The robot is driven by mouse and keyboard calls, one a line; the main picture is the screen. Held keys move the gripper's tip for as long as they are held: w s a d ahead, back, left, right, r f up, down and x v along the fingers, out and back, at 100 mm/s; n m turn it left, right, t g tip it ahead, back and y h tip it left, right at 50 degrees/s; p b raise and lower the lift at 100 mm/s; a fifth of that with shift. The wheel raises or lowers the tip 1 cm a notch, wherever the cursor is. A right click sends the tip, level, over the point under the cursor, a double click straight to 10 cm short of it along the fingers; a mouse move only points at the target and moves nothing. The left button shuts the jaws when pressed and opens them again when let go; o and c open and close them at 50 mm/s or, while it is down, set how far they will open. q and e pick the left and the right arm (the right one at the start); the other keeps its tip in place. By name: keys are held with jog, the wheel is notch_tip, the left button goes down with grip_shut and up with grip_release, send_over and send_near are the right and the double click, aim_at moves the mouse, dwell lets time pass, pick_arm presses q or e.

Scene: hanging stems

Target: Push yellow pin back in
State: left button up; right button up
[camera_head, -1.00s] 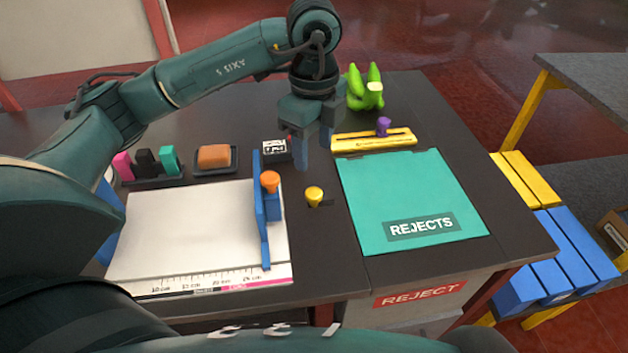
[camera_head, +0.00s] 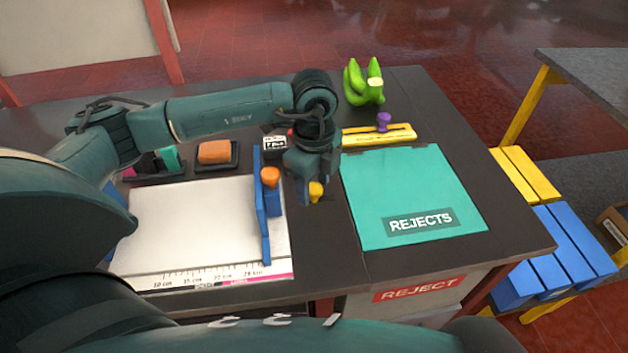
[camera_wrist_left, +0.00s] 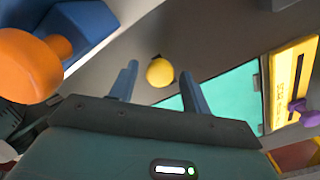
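The yellow pin (camera_head: 316,191), a round-topped knob, is on the dark table between the blue-armed paper trimmer and the teal reject lid. It also shows in the left wrist view (camera_wrist_left: 160,72). My left gripper (camera_head: 312,183) is over it, fingers pointing down. In the left wrist view its two blue fingers (camera_wrist_left: 158,80) are apart, with the yellow knob in line with the gap between their tips. Whether a finger touches the knob I cannot tell. The pin's lower part is hidden. My right gripper is not in view.
The trimmer's blue arm with orange knob (camera_head: 270,177) stands close left of the gripper. The teal REJECTS lid (camera_head: 400,185) lies right. A yellow slotted bar with a purple knob (camera_head: 383,121) and a green banana-like bunch (camera_head: 363,83) are behind it.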

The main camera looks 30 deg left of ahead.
pick_arm(q)
grip_shut()
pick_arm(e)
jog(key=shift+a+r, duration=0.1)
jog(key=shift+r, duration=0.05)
pick_arm(q)
jog(key=shift+d, duration=0.1)
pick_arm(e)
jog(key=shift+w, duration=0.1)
pick_arm(q)
jog(key=shift+w+d, duration=0.25)
jog(key=shift+d, duration=0.05)
jog(key=shift+w+d+b, duration=0.3)
jog(key=shift+w+d, duration=0.4)
jog(key=shift+d, duration=0.2)
jog(key=shift+w+d, duration=0.15)
jog(key=shift+d, duration=0.05)
jog(key=shift+r, duration=0.1)
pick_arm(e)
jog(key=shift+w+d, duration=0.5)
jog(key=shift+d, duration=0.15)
pick_arm(q)
grip_release()
jog(key=shift+o, duration=0.6)
jog(key=shift+a, duration=0.1)
